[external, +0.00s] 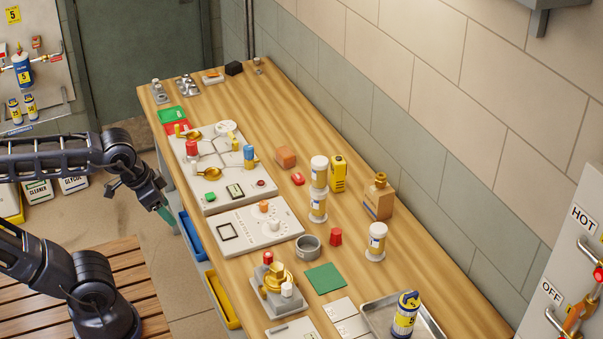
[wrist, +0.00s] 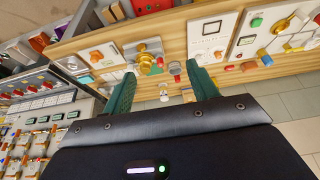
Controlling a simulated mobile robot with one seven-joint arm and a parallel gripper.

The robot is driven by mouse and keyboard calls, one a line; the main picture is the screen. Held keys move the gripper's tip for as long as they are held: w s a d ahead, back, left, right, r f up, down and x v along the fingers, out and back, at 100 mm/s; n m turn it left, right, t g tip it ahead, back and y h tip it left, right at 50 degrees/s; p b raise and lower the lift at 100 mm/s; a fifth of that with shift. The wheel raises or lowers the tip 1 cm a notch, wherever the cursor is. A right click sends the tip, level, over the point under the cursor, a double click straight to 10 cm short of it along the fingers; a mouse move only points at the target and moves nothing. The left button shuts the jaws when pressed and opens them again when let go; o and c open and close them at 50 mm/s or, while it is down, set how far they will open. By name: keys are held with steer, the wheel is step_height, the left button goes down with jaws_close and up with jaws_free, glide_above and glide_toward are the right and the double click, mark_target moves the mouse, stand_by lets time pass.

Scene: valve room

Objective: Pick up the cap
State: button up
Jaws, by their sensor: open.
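A small red cap (external: 336,237) stands on the wooden table, right of a grey cup (external: 308,247). A reddish piece that may be the same cap shows between my fingers in the wrist view (wrist: 175,67), well beyond them. My gripper (external: 165,214) hangs off the table's left edge, far from the cap and touching nothing. In the wrist view my gripper (wrist: 162,72) has its two green fingers wide apart with nothing held.
A brass valve block (external: 278,285) and a green pad (external: 325,278) lie in front. White panels (external: 247,228) line the left side. Blue and yellow bins (external: 222,300) hang along the table's left edge.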

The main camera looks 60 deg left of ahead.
steer(key=shift+c, duration=0.5)
steer(key=m+h, duration=0.2)
steer(key=m, duration=0.4)
glide_above(335, 231)
steer(key=s+a, duration=0.2)
steer(key=s, duration=0.1)
step_height(335, 231, down, 21)
steer(key=shift+g, duration=0.4)
steer(key=shift+x, duration=5.15)
steer(key=shift+d, duration=0.1)
steer(key=c, duration=1)
steer(key=shift+c, duration=0.2)
